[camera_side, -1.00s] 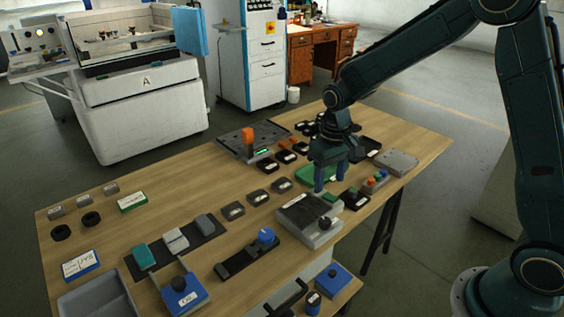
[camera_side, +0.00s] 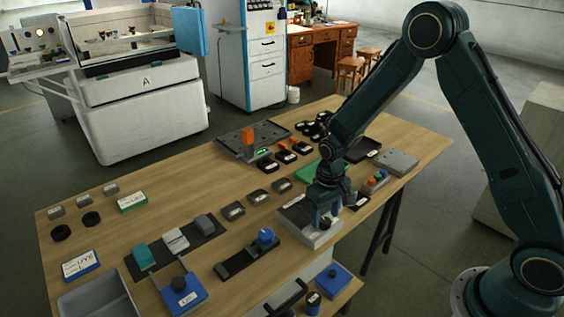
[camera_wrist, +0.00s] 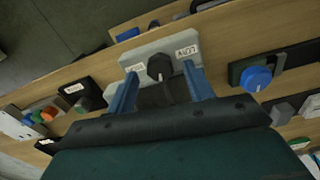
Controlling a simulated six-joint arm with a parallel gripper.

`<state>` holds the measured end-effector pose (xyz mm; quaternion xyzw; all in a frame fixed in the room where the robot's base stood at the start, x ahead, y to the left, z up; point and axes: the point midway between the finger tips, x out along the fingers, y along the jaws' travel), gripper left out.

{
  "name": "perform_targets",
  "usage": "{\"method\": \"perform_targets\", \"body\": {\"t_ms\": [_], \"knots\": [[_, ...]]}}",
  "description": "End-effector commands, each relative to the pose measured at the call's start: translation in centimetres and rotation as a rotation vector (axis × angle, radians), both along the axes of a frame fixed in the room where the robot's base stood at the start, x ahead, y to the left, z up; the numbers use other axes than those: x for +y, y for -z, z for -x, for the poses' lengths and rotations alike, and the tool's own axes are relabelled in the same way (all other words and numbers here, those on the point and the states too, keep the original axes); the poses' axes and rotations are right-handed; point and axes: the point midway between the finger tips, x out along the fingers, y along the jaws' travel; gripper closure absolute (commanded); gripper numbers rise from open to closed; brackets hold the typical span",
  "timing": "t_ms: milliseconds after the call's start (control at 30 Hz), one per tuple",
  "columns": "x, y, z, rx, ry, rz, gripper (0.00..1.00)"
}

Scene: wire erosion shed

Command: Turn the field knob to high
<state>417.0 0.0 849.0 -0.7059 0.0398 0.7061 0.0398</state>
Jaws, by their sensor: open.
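A black knob (camera_wrist: 160,66) sits on a pale grey box (camera_wrist: 128,62) with two small white labels, one on each side of the knob. The label text is too small to read surely, and I cannot tell the knob's setting. My gripper (camera_wrist: 161,72) is open, with its two blue fingers on either side of the knob in the wrist view. I cannot tell whether they touch it. In the side view my gripper (camera_side: 325,220) is low over the right end of the grey box (camera_side: 296,221), largely hiding the knob.
A blue knob (camera_side: 266,235) on a black plate stands left of the box; it also shows in the wrist view (camera_wrist: 256,78). A block with coloured buttons (camera_side: 375,182) is to the right. A green pad (camera_side: 312,172) lies behind. Small dark blocks line the wooden table (camera_side: 130,225).

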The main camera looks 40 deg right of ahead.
Motion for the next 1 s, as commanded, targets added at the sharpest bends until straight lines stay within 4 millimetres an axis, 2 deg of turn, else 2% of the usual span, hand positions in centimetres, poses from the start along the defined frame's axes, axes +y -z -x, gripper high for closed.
{"method": "perform_targets", "body": {"t_ms": [200, 500, 533, 700, 767, 1000], "knots": [[0.00, 1.19, 0.00, 0.000, 0.000, 0.000, 0.48], [0.00, 1.32, -0.01, -0.001, 0.000, 0.000, 0.48], [0.00, 1.32, -0.01, -0.001, 0.000, 0.000, 0.50], [0.00, 1.31, -0.01, -0.001, 0.000, 0.000, 0.83], [0.00, 1.31, -0.01, 0.000, 0.000, 0.000, 0.93], [0.00, 1.30, 0.00, 0.000, 0.014, 0.000, 0.92]]}}
